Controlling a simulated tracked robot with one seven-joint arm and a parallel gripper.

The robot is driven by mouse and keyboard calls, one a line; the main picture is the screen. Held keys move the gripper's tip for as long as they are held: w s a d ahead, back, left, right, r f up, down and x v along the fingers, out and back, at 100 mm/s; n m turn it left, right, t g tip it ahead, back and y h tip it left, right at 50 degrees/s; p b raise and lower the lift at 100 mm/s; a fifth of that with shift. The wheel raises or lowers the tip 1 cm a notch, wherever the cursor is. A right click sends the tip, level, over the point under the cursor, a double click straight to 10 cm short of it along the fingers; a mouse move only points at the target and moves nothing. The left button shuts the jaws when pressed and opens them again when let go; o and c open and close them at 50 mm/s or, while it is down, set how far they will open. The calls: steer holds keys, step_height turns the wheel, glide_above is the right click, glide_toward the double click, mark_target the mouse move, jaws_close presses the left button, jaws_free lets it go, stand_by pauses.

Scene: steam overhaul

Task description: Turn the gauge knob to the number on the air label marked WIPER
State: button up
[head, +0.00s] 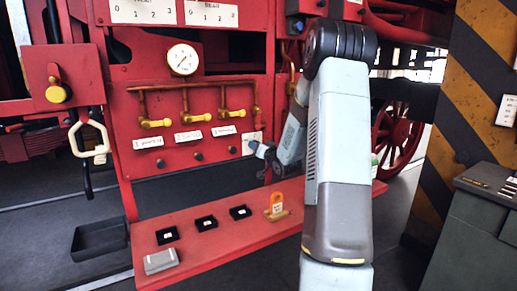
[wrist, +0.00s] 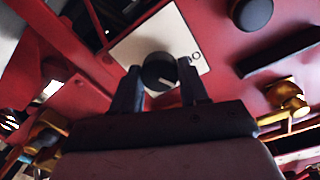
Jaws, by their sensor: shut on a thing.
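The gauge knob (wrist: 158,72) is round and black with a pale pointer line, on a white plate (wrist: 185,30); the plate also shows in the head view (head: 247,137). My gripper (wrist: 160,82) is shut on the knob, one dark finger on each side. In the head view my gripper (head: 261,150) reaches the plate from the right and hides the knob. Three white air labels hang under brass valves: left (head: 148,142), middle (head: 188,136), right (head: 224,130). Their lettering is too small to read surely, so I cannot tell which is WIPER.
A round dial gauge (head: 183,59) sits above the brass valves. A red shelf (head: 200,255) below carries small black trays (head: 206,223), a grey box (head: 161,261) and an orange-tagged item (head: 277,207). A black bin (head: 99,240) stands at left, a striped post (head: 475,100) at right.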

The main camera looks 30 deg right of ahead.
steer(key=shift+d+m, duration=0.1)
steer(key=shift+m, duration=0.4)
steer(key=o, duration=1.1)
steer(key=shift+c, duration=0.2)
steer(key=shift+s, duration=0.1)
steer(key=s, duration=1.3)
steer(key=shift+s, duration=0.3)
steer(key=shift+r, duration=0.1)
